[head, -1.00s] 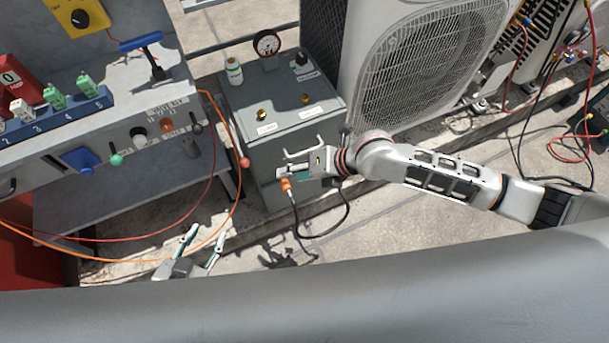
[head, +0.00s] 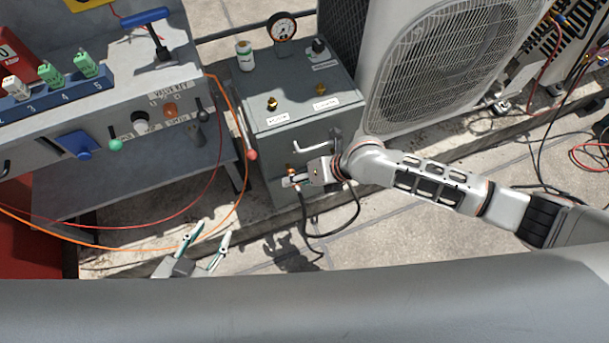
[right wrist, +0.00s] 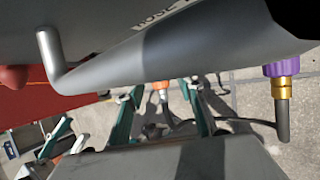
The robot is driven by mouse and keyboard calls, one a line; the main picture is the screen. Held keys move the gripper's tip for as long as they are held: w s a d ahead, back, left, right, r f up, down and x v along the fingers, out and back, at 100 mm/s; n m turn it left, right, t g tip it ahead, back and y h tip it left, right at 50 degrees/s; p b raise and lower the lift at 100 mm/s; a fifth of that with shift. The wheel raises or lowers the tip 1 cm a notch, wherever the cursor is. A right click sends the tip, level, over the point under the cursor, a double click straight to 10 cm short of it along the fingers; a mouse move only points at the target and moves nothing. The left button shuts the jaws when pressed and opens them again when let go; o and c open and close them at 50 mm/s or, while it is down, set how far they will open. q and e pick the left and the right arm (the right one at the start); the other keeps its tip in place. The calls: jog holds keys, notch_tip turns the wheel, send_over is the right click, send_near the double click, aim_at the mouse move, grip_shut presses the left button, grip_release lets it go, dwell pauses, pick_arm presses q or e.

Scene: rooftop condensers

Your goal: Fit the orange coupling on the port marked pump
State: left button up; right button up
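The orange coupling (right wrist: 160,87) is upright in the right wrist view, with a black hose running down from it. In the head view the coupling (head: 292,171) is mostly hidden by my right gripper (head: 292,181), at the front of the grey box (head: 290,150). My right gripper (right wrist: 162,92) is open, its teal fingers either side of the coupling with visible gaps. Two brass ports (head: 272,104) and (head: 320,89) stand on the box top beside white labels; I cannot read which says pump. My left gripper (head: 208,240) is open and empty, left of the box.
A purple coupling (right wrist: 281,70) hangs at the right in the right wrist view. The condenser (head: 440,60) is close right. Orange cable (head: 236,115) loops left.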

grip_shut()
dwell(0.5)
jog(key=shift+s, duration=0.15)
